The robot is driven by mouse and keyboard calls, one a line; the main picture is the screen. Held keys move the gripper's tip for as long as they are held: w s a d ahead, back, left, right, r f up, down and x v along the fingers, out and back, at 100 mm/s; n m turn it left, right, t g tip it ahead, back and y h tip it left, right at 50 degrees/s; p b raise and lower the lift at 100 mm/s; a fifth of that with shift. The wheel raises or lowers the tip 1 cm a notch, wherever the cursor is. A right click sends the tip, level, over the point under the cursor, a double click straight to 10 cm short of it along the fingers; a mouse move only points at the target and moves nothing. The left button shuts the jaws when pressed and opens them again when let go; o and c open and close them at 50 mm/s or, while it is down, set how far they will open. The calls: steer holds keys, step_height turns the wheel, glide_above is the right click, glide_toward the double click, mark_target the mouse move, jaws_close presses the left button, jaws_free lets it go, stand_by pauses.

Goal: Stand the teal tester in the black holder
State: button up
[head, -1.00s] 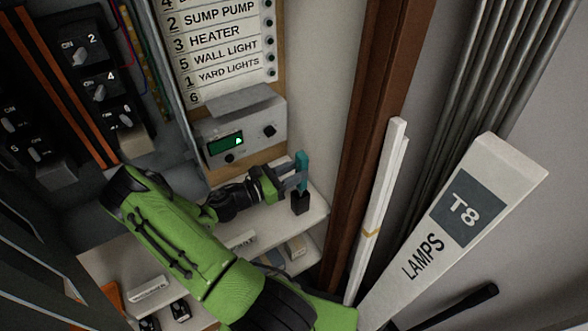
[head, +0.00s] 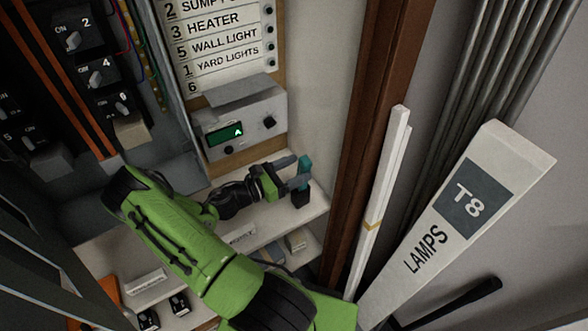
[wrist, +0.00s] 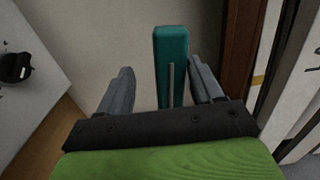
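The teal tester (head: 305,170) stands upright at the black holder (head: 300,198), its lower end seemingly in the holder. The holder sits near the right end of the white shelf. My gripper (head: 292,173) is at the tester, with its grey fingers on either side. In the wrist view, the tester (wrist: 171,65) stands between the spread fingers of my gripper (wrist: 161,82). A clear gap shows on its left, and the right finger is close to it; I cannot tell if they touch. The holder is not visible in the wrist view.
A grey box with a green display (head: 240,125) is on the wall behind the shelf (head: 262,222). A brown post (head: 372,120) rises just right of the shelf. White strips (head: 385,200) and a T8 lamps box (head: 455,220) stand further right.

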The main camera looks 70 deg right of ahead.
steer(key=v, duration=1.2)
stand_by(0.6)
steer(key=w+a+r+m+t+y, duration=0.3)
steer(key=a+r+m+t+y, duration=0.15)
steer(key=a, duration=0.35)
steer(key=w+a+r+m+t+y, duration=0.35)
steer(key=a+r+t+y, duration=0.2)
steer(key=a, duration=0.25)
steer(key=s+a+r+m+t+y, duration=0.1)
steer(key=s+a+r+t, duration=0.2)
steer(key=a+r, duration=0.2)
steer(key=s+a+r+t+y, duration=0.2)
steer(key=s+a+r+t, duration=0.1)
steer(key=a, duration=0.5)
steer(key=shift+s+r+m+t+y, duration=0.35)
steer(key=shift+r+t, duration=0.35)
steer(key=shift+r, duration=0.25)
steer(key=shift+a, duration=0.1)
